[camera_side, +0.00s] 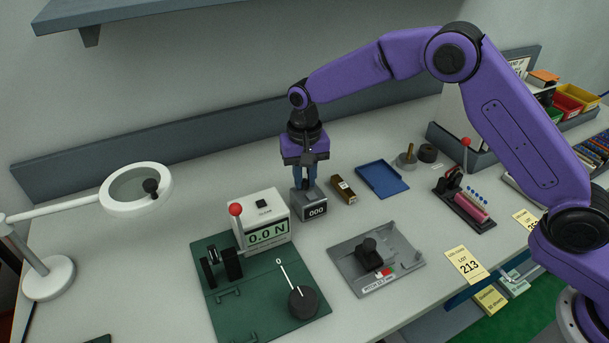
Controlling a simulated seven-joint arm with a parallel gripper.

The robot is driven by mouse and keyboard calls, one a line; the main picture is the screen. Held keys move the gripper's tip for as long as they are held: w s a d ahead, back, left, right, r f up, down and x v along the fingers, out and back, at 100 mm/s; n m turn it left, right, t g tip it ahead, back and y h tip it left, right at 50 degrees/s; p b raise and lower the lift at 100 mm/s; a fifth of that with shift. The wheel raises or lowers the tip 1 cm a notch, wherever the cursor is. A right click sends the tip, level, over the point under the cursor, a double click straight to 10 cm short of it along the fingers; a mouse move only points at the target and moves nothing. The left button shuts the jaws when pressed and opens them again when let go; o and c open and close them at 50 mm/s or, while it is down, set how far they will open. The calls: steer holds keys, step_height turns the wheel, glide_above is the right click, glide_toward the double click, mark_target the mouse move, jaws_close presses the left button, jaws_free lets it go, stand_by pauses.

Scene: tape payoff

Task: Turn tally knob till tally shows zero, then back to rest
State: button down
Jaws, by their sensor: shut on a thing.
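The tally (314,211) is a small grey box with a dark display that reads 000. It stands on the bench right of the white force meter. My gripper (309,186) points straight down over the top of the tally, with its blue fingers shut. The tally knob is hidden between the fingertips, so its shape and angle do not show.
A brown box (343,191) stands close right of the tally. A grey fixture (376,260) and blue tray (382,179) lie further right.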

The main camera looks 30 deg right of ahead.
steer(key=n, duration=0.4)
steer(key=shift+n, duration=0.3)
steer(key=n, duration=0.4)
steer(key=shift+n, duration=0.4)
steer(key=c, duration=1)
jaws_free()
steer(key=shift+m, duration=0.3)
